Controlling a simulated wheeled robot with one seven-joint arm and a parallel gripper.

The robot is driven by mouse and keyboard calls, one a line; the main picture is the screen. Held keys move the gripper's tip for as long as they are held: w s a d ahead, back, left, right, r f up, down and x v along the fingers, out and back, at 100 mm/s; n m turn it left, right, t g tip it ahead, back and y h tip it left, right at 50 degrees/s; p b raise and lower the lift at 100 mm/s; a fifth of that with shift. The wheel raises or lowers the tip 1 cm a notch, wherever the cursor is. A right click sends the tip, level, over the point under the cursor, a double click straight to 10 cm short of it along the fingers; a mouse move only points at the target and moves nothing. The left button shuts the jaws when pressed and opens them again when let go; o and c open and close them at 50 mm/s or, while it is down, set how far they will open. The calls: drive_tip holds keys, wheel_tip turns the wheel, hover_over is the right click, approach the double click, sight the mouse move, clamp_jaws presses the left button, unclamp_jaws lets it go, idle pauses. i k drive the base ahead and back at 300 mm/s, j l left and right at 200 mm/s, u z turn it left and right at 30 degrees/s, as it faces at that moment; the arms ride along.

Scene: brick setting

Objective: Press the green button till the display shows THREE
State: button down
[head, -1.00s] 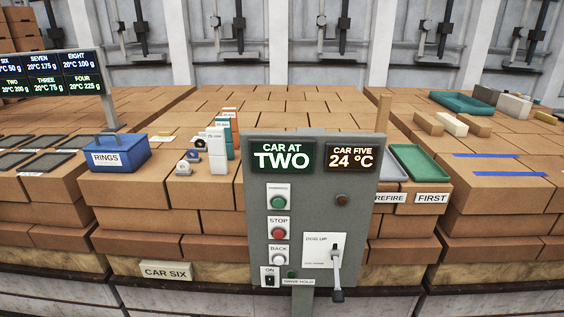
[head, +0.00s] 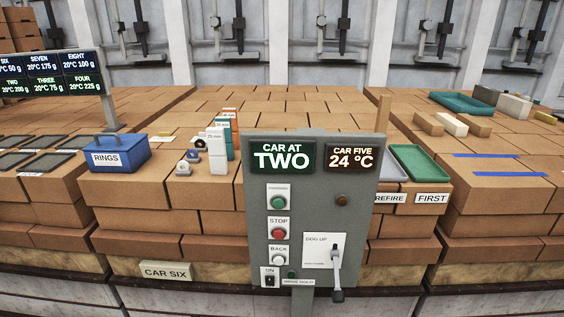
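A grey control panel (head: 260,210) stands upright on a post in front of the brick stacks in the head view. Its green button (head: 278,202) is the top one in the left column, under a small label too blurred to read for sure. Nothing touches the green button. My gripper is not in the head view.
Below the green button are a red STOP button (head: 278,234), a white BACK button (head: 279,255) and an ON switch (head: 270,277). A lever (head: 337,270) sticks out at lower right. An orange display (head: 352,157) reads CAR FIVE 24 °C. A blue RINGS box (head: 120,155) sits left.

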sight(277, 203)
drive_tip(key=i+j+u, duration=0.1)
drive_tip(key=j+u, duration=0.3)
drive_tip(key=i+j+u, duration=0.1)
drive_tip(key=u, duration=0.25)
drive_tip(key=i+j+u, duration=0.2)
drive_tip(key=u, duration=0.2)
drive_tip(key=j, duration=0.1)
